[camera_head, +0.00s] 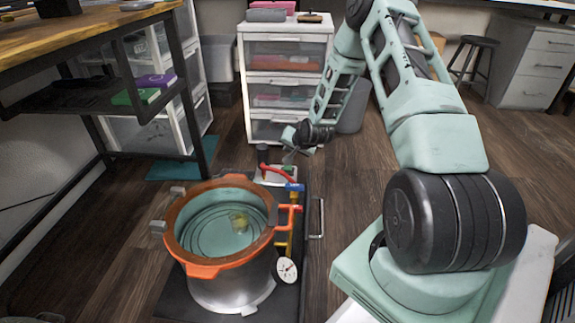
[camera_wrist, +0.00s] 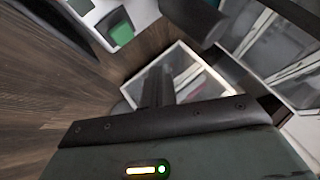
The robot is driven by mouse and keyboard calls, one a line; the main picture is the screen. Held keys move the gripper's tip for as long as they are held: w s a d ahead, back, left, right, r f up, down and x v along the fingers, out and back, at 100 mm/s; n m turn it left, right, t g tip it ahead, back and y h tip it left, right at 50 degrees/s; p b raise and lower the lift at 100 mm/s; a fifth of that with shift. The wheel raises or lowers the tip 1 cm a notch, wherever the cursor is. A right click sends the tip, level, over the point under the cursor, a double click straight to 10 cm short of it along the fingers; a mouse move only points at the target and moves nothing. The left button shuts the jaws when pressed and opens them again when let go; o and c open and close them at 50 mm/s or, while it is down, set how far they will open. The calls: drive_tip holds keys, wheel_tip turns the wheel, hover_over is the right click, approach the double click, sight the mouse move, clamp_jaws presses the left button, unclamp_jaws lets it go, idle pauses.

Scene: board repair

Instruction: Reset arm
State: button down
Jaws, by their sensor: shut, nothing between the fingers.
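My arm, pale green with black joints, rises on the right of the head view and bends down toward the middle. My gripper (camera_head: 290,154) hangs at its end, shut and empty, above the floor in front of the white drawer unit (camera_head: 287,42). It is apart from everything around it and small in this view. In the wrist view, the dark gripper body (camera_wrist: 165,122) fills the lower part, with the fingers (camera_wrist: 158,85) together in the middle and nothing between them.
A metal pot with an orange rim (camera_head: 207,266) stands front left on a dark base, with red and blue valves (camera_head: 290,188) and a gauge (camera_head: 287,269) beside it. A wooden-topped table (camera_head: 90,28) is at left. Wooden floor (camera_head: 345,165) lies open in the middle.

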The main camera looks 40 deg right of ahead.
idle(0.4)
drive_tip(key=s+a+r+n+g+y+p, duration=0.1)
drive_tip(key=s+a+r+n+p, duration=0.15)
drive_tip(key=a+r, duration=0.55)
drive_tip(key=s+a+r+n+g+y+p, duration=0.1)
drive_tip(key=a+r+n+g+y, duration=0.2)
drive_tip(key=a, duration=0.8)
drive_tip(key=s+a+r+n+p, duration=0.1)
drive_tip(key=s+a+r+n, duration=0.15)
drive_tip(key=a+r, duration=0.6)
drive_tip(key=s+a+r+n+g+p, duration=0.25)
drive_tip(key=s+a+r+n, duration=0.3)
drive_tip(key=s+a, duration=0.6)
drive_tip(key=s+a+r+n+g+p, duration=0.1)
drive_tip(key=s+r+n+p, duration=0.15)
drive_tip(key=s, duration=0.35)
drive_tip(key=s+a+r+n+g+h+p, duration=0.1)
drive_tip(key=s+r, duration=0.2)
drive_tip(key=s, duration=0.3)
drive_tip(key=s+a+r+n+g+p, duration=0.1)
drive_tip(key=s+r+n, duration=0.15)
drive_tip(key=s, duration=0.35)
wheel_tip(320, 180, up, 38)
drive_tip(key=p, duration=3.6)
drive_tip(key=shift+a+f+p, duration=0.25)
drive_tip(key=shift+p, duration=0.1)
drive_tip(key=shift+t, duration=0.25)
